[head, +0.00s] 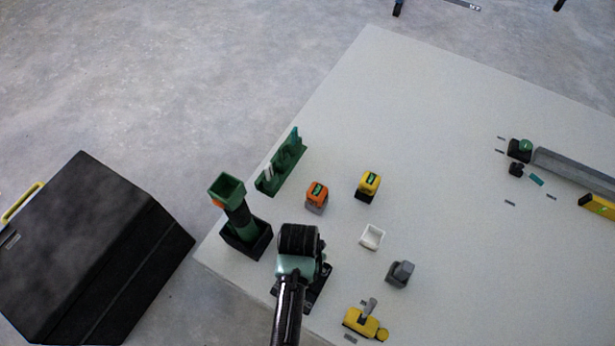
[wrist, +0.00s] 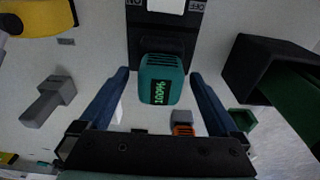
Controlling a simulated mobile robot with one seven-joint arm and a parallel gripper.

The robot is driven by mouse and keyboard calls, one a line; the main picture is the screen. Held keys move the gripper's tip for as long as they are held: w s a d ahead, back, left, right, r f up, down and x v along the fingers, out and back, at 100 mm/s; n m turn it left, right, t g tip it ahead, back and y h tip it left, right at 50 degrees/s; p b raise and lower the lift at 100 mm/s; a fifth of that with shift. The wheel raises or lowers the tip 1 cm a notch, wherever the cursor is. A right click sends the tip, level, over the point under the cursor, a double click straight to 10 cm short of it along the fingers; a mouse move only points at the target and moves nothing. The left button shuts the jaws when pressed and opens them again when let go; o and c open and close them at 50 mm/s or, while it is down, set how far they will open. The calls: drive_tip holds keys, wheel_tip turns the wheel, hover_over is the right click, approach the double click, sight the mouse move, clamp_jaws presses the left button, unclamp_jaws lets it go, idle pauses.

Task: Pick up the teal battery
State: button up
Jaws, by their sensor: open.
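The teal battery (wrist: 162,78) shows in the wrist view, with a green readout on its face. It sits against a black dock (wrist: 160,42) that carries an OFF label. My gripper (wrist: 159,76) is open, with one blue finger on each side of the battery and a visible gap on both sides. I cannot tell the exact height of the fingertips against the battery. In the head view my wrist covers the battery and only part of the dock (head: 319,290) shows.
An orange battery (head: 317,194) and a yellow battery (head: 368,184) stand behind my wrist. A black box with a green tool (head: 228,190) stands left. A white tray (head: 372,237), a grey piece (head: 400,273) and a yellow tool (head: 364,322) lie right. The table's middle is clear.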

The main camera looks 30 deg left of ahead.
drive_tip(key=shift+w+f, duration=0.1)
drive_tip(key=shift+f, duration=0.45)
drive_tip(key=shift+r, duration=0.1)
clamp_jaws()
